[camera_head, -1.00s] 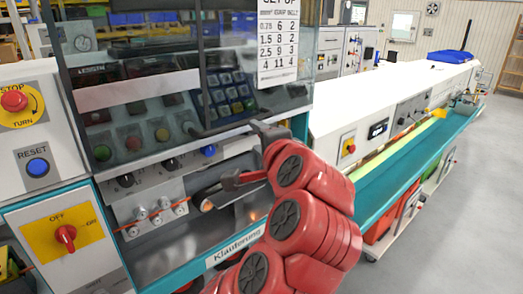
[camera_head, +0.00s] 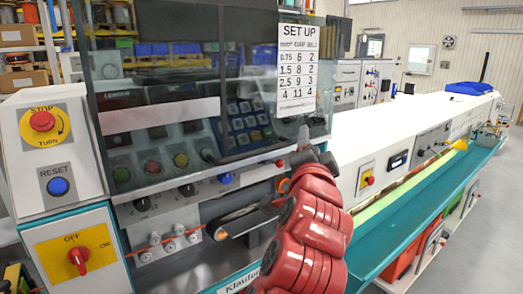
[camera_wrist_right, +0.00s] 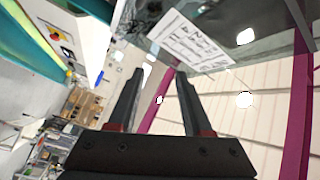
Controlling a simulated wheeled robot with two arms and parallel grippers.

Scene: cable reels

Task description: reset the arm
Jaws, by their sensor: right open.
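My right arm, red with dark joint caps, rises from the bottom of the head view in front of the machine. My right gripper (camera_head: 301,156) is small and partly hidden behind the wrist there, near the lower right corner of the glass cover. In the right wrist view my right gripper (camera_wrist_right: 159,71) is open, with its two dark fingers apart and nothing between them. My left gripper is not in view.
The machine's glass cover (camera_head: 170,85) with a set-up sheet (camera_head: 297,72) stands close to my right arm. A control box with a red stop button (camera_head: 42,121) is at left. A long white bench (camera_head: 420,125) runs off at right, beside clear floor (camera_head: 490,240).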

